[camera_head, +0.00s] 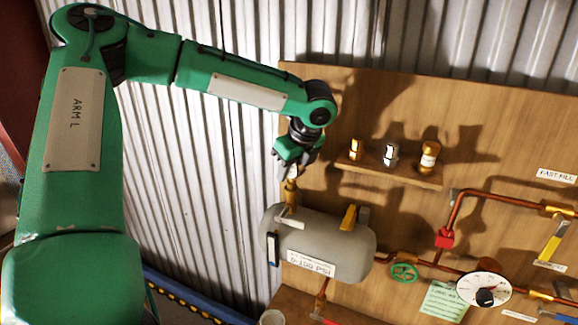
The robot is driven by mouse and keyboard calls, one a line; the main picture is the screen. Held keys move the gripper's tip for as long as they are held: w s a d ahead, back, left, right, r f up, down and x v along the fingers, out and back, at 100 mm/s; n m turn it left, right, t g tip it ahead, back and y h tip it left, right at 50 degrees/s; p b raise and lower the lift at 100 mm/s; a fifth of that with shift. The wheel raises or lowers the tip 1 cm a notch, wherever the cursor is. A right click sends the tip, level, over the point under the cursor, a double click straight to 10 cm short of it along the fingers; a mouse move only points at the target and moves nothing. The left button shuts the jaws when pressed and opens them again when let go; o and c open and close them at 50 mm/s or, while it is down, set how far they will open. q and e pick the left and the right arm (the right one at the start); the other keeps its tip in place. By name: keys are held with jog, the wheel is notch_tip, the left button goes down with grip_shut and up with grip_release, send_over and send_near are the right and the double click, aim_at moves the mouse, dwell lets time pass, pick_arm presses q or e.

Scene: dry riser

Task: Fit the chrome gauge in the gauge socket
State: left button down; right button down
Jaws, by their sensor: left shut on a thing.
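My left gripper (291,166) is above the left end of a grey tank (325,235). It is shut on a small pale piece, mostly hidden by the fingers; I cannot tell if this is the chrome gauge. Just below it a brass fitting (291,193) stands upright on the tank, in line with the fingers; whether they touch is unclear. A small chrome piece (390,155) stands on the wooden shelf (400,175), between two brass pieces. I cannot make out which fitting is the gauge socket. My right gripper is not in view.
Copper pipes (490,197), a green handwheel (404,272) and a white dial (484,289) are on the wooden board at right. Corrugated metal (190,160) is behind my arm.

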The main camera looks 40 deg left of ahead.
pick_arm(q)
jog(key=shift+f, duration=0.15)
jog(key=c, duration=1.1)
grip_release()
jog(key=shift+c, duration=0.2)
jog(key=shift+d+r+b, duration=0.15)
jog(key=shift+r+b, duration=0.15)
jog(key=shift+r, duration=0.05)
jog(key=b+v, duration=0.4)
jog(key=v, duration=0.9)
